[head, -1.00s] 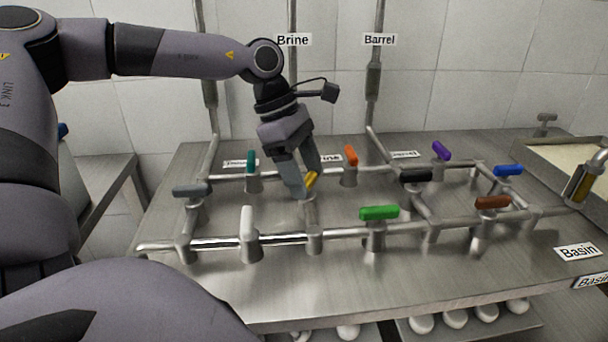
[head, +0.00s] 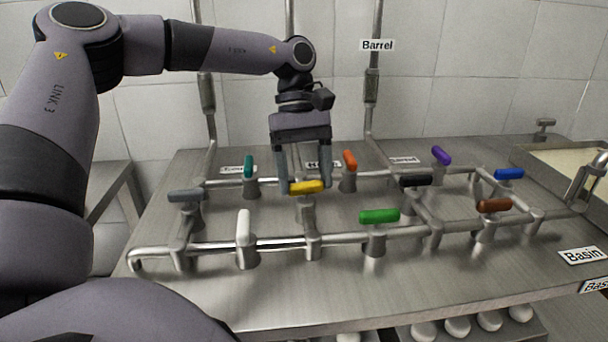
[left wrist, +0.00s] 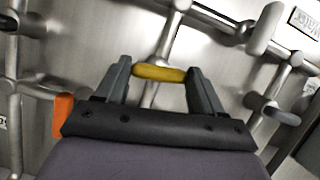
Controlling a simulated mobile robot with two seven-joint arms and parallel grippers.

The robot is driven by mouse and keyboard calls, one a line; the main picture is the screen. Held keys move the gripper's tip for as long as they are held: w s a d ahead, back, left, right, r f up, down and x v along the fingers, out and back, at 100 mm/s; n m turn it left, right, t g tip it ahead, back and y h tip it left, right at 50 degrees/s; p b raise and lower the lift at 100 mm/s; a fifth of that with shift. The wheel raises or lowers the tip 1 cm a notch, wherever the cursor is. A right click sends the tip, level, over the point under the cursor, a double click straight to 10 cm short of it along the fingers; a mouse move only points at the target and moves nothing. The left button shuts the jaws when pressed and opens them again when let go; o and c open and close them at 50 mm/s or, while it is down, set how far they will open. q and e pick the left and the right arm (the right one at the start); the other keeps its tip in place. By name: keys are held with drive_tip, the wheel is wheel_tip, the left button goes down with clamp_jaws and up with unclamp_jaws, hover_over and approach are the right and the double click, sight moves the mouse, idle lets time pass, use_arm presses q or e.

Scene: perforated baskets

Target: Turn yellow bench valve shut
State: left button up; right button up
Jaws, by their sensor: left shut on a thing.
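The yellow valve handle (head: 306,187) sits on a short pipe joining the back and front pipe runs on the steel bench. My left gripper (head: 305,188) comes down from above and is shut on the handle, one finger at each end. In the left wrist view the yellow handle (left wrist: 160,73) spans between the two fingers of the left gripper (left wrist: 160,76). The handle lies left to right, roughly crosswise to the pipe under it. My right gripper is not in view.
Close around stand an orange handle (head: 350,160), a teal handle (head: 248,166), a white handle (head: 243,226), a green handle (head: 379,215) and a black handle (head: 416,181). A grey handle (head: 185,195) is at left. A basin (head: 560,150) is at right. The front bench strip is clear.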

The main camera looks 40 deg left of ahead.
use_arm(q)
drive_tip(key=shift+m+g+y, duration=0.3)
drive_tip(key=shift+m, duration=0.6)
drive_tip(key=o, duration=1)
drive_tip(key=shift+o, duration=0.2)
drive_tip(key=shift+r, duration=0.15)
drive_tip(key=v, duration=0.7)
drive_tip(key=shift+p, duration=0.4)
drive_tip(key=shift+w, duration=0.1)
